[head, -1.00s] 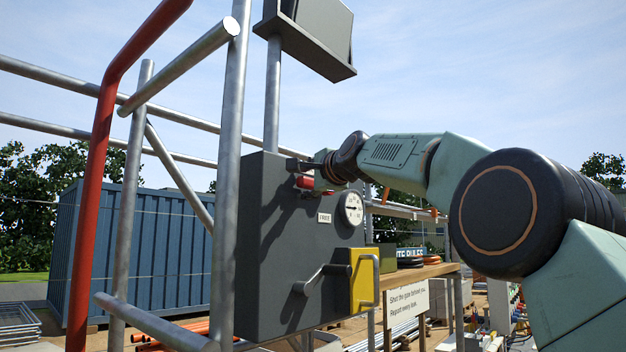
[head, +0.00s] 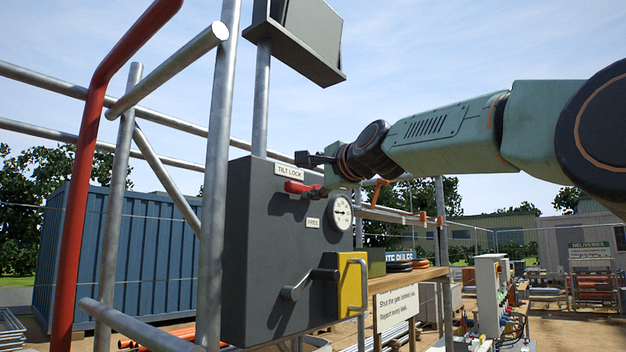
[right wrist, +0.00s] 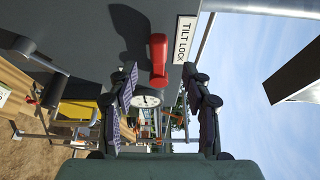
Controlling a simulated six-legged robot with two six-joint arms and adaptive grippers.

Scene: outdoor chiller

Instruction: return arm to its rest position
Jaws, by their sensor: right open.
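My right arm reaches in from the right in the head view, and its gripper (head: 312,160) is in front of the upper part of a dark grey control box (head: 250,240). The right wrist view shows the two fingers of this gripper (right wrist: 158,105) spread apart with nothing between them. A red lever (head: 303,188) sits on the box under a "TILT LOCK" label (head: 288,170). In the right wrist view the red lever (right wrist: 158,58) lies beyond the open fingertips, apart from them. My left gripper is not in view.
The box also has a round gauge (head: 340,212), a grey handle (head: 308,283) and a yellow block (head: 352,288). Steel railing posts (head: 218,180) and a red pipe (head: 92,150) stand at left. A wooden shelf (head: 415,275) is right of the box. Open sky lies above the arm.

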